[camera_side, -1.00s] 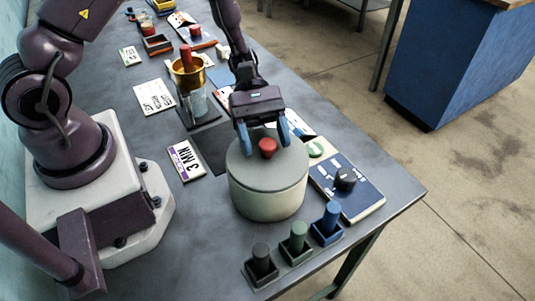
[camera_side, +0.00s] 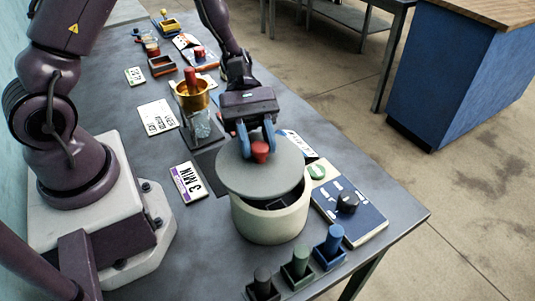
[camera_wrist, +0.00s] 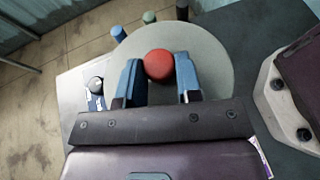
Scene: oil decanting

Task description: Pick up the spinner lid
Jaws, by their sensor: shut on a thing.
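The spinner lid (camera_side: 245,177) is a grey disc with a red knob (camera_side: 260,151). My gripper (camera_side: 257,147) is shut on the red knob, with a blue finger on each side of it. The lid is raised off the cream round spinner tub (camera_side: 268,224) and sits tilted and shifted to the left, so the tub's dark inside shows at the right. In the wrist view the red knob (camera_wrist: 159,65) lies between the blue fingers, above the grey lid (camera_wrist: 215,50).
A blue control panel (camera_side: 360,222) with a black dial and a green button (camera_side: 317,172) are right of the tub. Black, green and blue handled blocks (camera_side: 298,264) stand in front. A gold funnel with a red handle (camera_side: 191,90) stands behind. A "3 MIN" card (camera_side: 188,182) lies left.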

